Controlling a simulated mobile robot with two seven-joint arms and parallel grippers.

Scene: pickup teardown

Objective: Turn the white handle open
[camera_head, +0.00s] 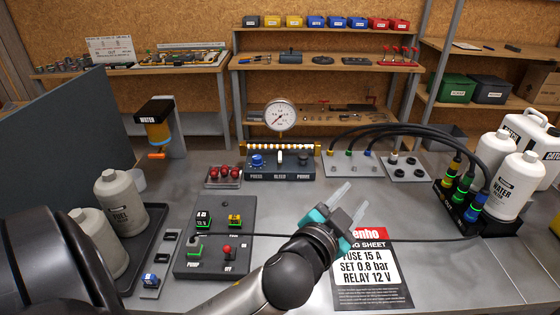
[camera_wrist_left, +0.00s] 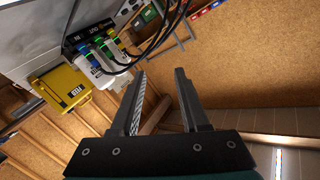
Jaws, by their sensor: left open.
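The white handle (camera_head: 280,158) is small and stands upright on the dark panel (camera_head: 265,171) marked PRESS, BLEED and PURGE, at the middle of the bench in the head view. It sits above the BLEED label, between a blue knob (camera_head: 257,161) and a dark knob (camera_head: 303,159). My left gripper (camera_head: 349,204) is open and empty, in front and to the right of the panel, apart from the handle. In the left wrist view my open fingers (camera_wrist_left: 160,73) have nothing between them, and the handle does not show there.
A round gauge (camera_head: 280,116) stands behind the panel. A setting sheet (camera_head: 370,270) lies near my left gripper. A switch box (camera_head: 217,240) stands at front left. Black hoses (camera_head: 405,129) and white bottles (camera_head: 517,185) stand at right. Bare bench shows between panel and sheet.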

